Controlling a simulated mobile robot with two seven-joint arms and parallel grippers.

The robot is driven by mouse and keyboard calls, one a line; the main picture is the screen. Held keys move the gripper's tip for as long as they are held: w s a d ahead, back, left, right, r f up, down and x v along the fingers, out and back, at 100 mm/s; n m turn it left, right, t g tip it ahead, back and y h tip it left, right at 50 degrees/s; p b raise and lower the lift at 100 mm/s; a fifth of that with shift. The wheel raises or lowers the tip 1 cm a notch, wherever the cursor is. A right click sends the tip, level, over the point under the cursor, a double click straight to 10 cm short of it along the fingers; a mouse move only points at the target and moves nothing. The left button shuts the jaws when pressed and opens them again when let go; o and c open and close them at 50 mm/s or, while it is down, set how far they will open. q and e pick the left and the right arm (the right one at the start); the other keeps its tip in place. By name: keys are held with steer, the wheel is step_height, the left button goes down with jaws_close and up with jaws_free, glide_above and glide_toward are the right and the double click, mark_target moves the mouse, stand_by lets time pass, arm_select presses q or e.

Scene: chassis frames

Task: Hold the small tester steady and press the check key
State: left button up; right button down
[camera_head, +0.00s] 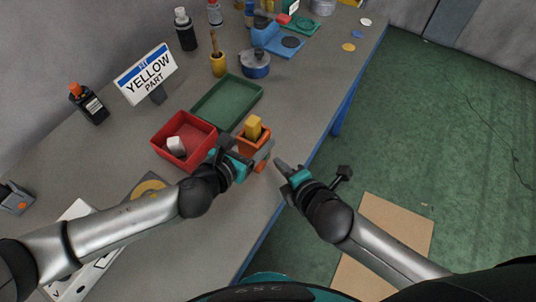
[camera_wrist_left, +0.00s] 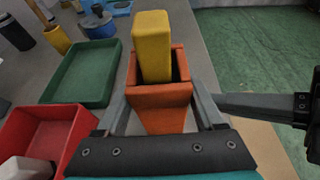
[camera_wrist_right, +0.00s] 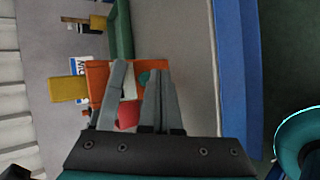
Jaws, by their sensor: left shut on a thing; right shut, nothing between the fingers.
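The small tester appears to be the orange box-like body (camera_head: 247,145) with a yellow block (camera_head: 253,126) standing in its open top. My left gripper (camera_head: 256,155) is shut on the orange body and holds it upright near the table's front edge. In the left wrist view the fingers lie on both sides of the orange body (camera_wrist_left: 160,97), with the yellow block (camera_wrist_left: 153,45) above. My right gripper (camera_head: 279,164) is shut and empty, just right of the tester, pointing at it. In the right wrist view a teal spot (camera_wrist_right: 144,77) shows by the orange body; I cannot tell whether it is the check key.
A red tray (camera_head: 160,148) with a white-topped item and an empty green tray (camera_head: 228,102) lie left of and behind the tester. A YELLOW PART sign (camera_head: 146,73), bottles and a blue pot (camera_head: 255,65) stand farther back. The table's blue edge (camera_head: 318,150) runs close by.

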steer(key=shift+a, duration=0.15)
steer(key=shift+w+a, duration=0.2)
steer(key=shift+w, duration=0.05)
steer(key=shift+w+a, duration=0.2)
steer(key=shift+a, duration=0.2)
stand_by(0.9)
steer(key=shift+d, duration=0.1)
steer(key=shift+s+d, duration=0.5)
steer(key=shift+d, duration=0.1)
steer(key=shift+s+d, duration=0.7)
steer(key=shift+d, duration=0.35)
steer(key=shift+s+d, duration=0.7)
steer(key=shift+d, duration=0.35)
arm_select(q)
steer(key=o, duration=1.6)
